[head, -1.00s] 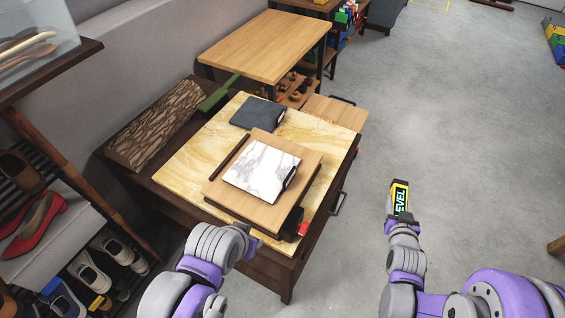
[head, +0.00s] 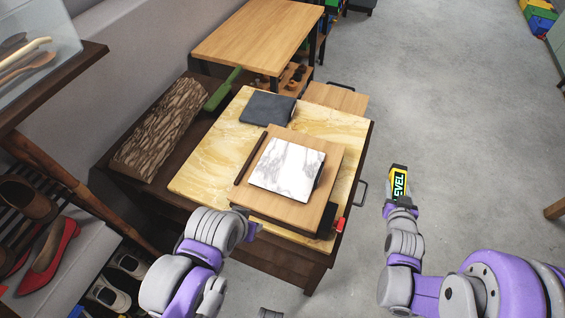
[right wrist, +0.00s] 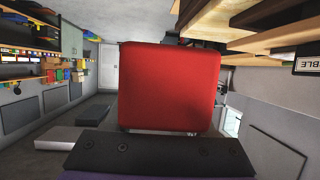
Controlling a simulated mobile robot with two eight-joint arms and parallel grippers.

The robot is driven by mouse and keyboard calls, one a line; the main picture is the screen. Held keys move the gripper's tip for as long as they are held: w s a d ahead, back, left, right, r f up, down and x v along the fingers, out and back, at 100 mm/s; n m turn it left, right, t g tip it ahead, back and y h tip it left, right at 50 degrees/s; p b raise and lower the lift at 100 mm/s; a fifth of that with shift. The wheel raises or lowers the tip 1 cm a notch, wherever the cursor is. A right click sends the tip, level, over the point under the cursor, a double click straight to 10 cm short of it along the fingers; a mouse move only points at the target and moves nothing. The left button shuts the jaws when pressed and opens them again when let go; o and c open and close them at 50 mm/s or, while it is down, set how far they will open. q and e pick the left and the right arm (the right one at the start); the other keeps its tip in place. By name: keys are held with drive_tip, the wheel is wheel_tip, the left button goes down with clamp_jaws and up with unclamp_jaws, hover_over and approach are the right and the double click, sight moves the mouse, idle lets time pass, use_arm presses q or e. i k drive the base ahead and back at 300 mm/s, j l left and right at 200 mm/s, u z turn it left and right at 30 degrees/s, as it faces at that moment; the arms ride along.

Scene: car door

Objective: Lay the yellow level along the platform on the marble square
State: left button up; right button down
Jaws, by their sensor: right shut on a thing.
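The yellow and black level (head: 399,181), marked LEVEL, stands roughly upright in my right gripper (head: 401,204), to the right of the table and over the floor. In the right wrist view a large red face (right wrist: 170,86) fills the middle, close in front of the gripper; it looks like the level's end. The white marble square (head: 287,168) lies on a wooden platform (head: 318,206) on the table. My left gripper (head: 246,224) is near the platform's front left corner, mostly hidden by its arm; its jaws are unclear.
A dark strip (head: 250,159) lies along the platform's left side. A dark slate piece (head: 267,107) lies behind it. A red part (head: 340,226) sits at the table's front right corner. A bark-textured slab (head: 163,137) is at left.

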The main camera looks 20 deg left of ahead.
sight(282, 165)
drive_tip(key=k+j+z, duration=0.2)
drive_tip(key=j, duration=1.7)
drive_tip(key=i, duration=0.15)
